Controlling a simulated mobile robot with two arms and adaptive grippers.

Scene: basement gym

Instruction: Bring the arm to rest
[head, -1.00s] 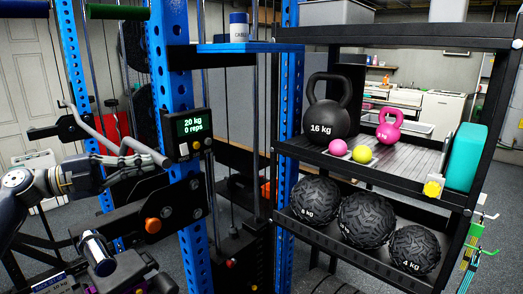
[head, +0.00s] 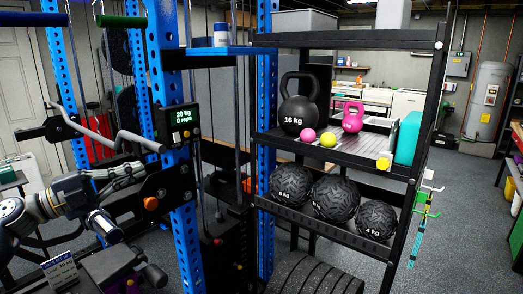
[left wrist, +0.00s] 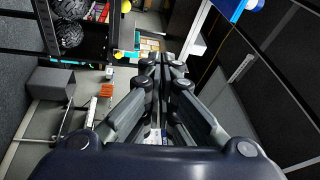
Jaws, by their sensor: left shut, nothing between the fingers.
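My left arm (head: 30,208) comes in from the left in the head view, in front of the blue rack. Its gripper (head: 138,170) points right, towards the rack's upright, close below a grey bar handle in the picture. Whether it touches anything there I cannot tell. In the left wrist view the fingers of my left gripper (left wrist: 165,68) come together at the tips, with nothing held between them. My right gripper does not show in either view.
The blue rack upright (head: 172,120) carries a small display (head: 182,117). The grey bar handle (head: 110,140) sticks out near my arm. To the right, a black shelf (head: 345,160) holds kettlebells and balls. Open floor (head: 460,220) lies right of the shelf.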

